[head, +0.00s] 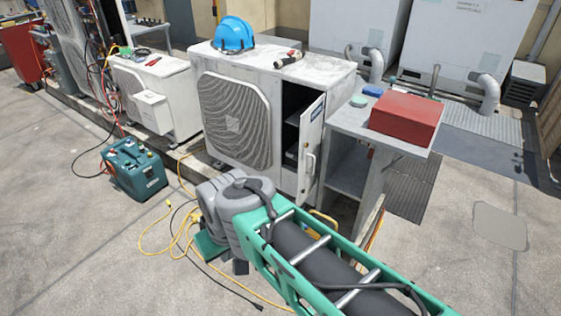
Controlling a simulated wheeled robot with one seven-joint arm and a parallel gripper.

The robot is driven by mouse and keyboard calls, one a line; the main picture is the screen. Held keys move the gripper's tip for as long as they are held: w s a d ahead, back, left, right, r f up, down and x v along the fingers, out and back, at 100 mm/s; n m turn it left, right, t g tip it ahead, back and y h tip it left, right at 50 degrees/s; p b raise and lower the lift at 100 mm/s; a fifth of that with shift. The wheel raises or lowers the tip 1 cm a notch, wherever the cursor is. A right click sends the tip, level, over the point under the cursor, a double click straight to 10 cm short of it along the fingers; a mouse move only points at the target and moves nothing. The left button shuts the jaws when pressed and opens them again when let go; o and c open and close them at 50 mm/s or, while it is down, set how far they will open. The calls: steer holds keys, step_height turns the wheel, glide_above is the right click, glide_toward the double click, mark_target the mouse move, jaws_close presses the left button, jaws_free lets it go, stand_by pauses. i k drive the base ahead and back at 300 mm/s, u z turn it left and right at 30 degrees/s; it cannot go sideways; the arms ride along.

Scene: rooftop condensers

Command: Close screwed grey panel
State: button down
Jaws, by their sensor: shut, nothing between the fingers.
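The grey panel (311,150) is a narrow upright door with a blue label and a handle, on the right part of the near condenser unit (237,125). It stands open, with a dark gap (291,105) showing the inside of the unit to its left. Any screws on it are too small to make out. My green and grey arm reaches in from the bottom right, and its grey joint is in front of the unit, low and left of the panel.
A metal stand (345,120) with a red box (404,117) is close right of the panel. A blue hard hat (235,35) and a tool (289,59) lie on the unit. A teal machine (134,168) and yellow cable (185,240) are on the floor. Right foreground floor is mostly clear.

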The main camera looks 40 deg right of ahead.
mark_target(311, 120)
steer(key=z, duration=0.05)
steer(key=i, duration=0.95)
steer(key=z, duration=0.55)
